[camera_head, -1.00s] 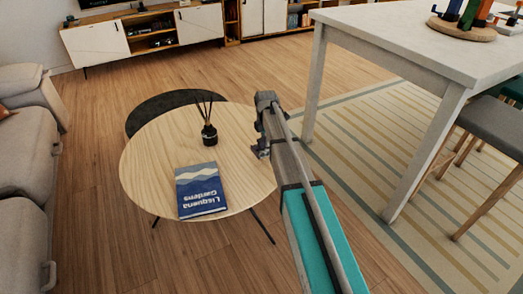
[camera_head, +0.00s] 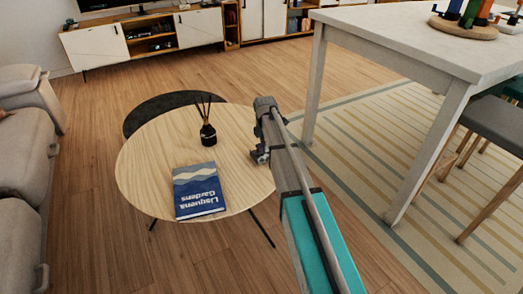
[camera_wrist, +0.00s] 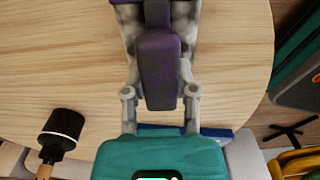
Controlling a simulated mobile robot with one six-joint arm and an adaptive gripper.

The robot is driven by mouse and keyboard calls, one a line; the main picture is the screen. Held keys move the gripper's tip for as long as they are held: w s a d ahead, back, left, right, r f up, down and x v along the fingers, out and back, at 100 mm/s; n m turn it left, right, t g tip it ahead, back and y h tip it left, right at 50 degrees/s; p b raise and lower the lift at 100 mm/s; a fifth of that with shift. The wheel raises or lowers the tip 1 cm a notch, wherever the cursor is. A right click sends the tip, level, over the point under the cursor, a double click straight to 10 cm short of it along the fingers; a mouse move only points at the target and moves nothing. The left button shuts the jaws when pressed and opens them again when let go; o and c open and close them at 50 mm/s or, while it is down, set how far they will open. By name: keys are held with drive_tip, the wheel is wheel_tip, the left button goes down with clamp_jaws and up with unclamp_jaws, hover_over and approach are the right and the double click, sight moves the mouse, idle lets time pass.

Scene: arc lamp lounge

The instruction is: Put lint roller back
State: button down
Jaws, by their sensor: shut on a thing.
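In the wrist view, a purple handle-like piece (camera_wrist: 160,70), seemingly the lint roller, lies between the grey fingers of my gripper (camera_wrist: 157,28). My gripper is shut on it. The upper end of the piece leaves the picture, so its whole shape is hidden. In the head view, my gripper (camera_head: 266,130) is above the right part of the round wooden table (camera_head: 150,160). The held piece cannot be made out there. I cannot tell how high it is above the tabletop.
A black reed diffuser (camera_head: 208,134) and a blue book (camera_head: 198,191) are on the round table. A dark round table (camera_head: 150,108) stands behind it. A grey sofa (camera_head: 25,150) is at left. A white high table (camera_head: 420,40) and grey seat (camera_head: 500,130) are at right.

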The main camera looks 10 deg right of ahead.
drive_tip(key=shift+f, duration=0.1)
idle(0.3)
drive_tip(key=shift+f, duration=0.15)
drive_tip(key=shift+c, duration=2)
unclamp_jaws()
drive_tip(key=shift+r, duration=0.2)
wheel_tip(320, 180, up, 12)
drive_tip(key=p, duration=1.2)
drive_tip(key=shift+s, duration=0.1)
